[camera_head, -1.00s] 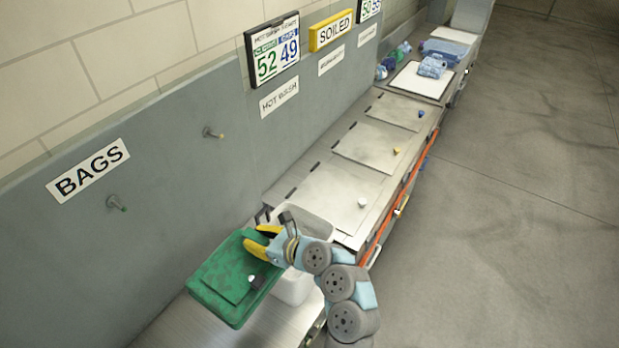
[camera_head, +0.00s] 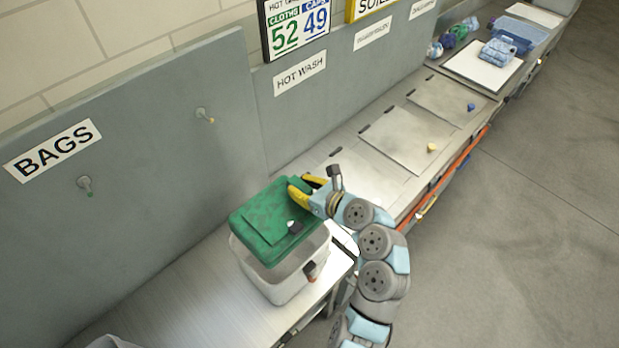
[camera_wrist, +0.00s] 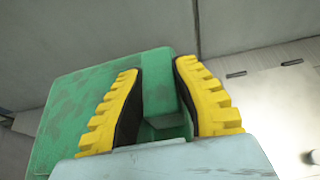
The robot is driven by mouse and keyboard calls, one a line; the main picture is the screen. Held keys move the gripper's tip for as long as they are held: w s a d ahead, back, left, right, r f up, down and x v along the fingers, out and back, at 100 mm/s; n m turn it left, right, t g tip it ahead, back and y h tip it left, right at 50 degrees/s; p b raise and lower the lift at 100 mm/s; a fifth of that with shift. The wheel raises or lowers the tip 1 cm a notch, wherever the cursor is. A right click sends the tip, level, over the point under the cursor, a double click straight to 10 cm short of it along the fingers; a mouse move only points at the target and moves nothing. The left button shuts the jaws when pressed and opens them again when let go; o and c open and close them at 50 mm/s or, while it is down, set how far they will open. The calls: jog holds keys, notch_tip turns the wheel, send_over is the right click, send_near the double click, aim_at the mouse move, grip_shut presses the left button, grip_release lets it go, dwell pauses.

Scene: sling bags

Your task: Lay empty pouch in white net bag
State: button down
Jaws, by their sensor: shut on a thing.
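A green pouch (camera_head: 272,220), worn and flat-sided, has a flap and a small white knob on its face. My gripper (camera_head: 303,187) has its yellow fingers shut on the pouch at its upper right edge. In the wrist view the ridged fingers (camera_wrist: 157,80) stand either side of a green part of the pouch (camera_wrist: 85,100). The pouch is over the mouth of a white open container (camera_head: 285,288) and hides much of the opening. I cannot tell whether it touches the rim. No netting can be made out on the container, and whether the pouch is empty is hidden.
The container stands on a metal bench (camera_head: 165,305). Metal lids with knobs (camera_head: 432,147) line the counter to the right. Blue folded cloth (camera_head: 497,52) lies on a white board farther off.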

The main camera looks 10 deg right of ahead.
jog(key=shift+a+f+b, duration=0.1)
jog(key=shift+f+b, duration=0.4)
jog(key=shift+b, duration=0.05)
notch_tip(320, 180, down, 4)
jog(key=b, duration=0.4)
jog(key=shift+r+b, duration=0.25)
jog(key=shift+b, duration=0.1)
jog(key=c, duration=0.8)
grip_release()
jog(key=shift+c, duration=0.2)
jog(key=v, duration=1.2)
jog(key=shift+r, duration=0.1)
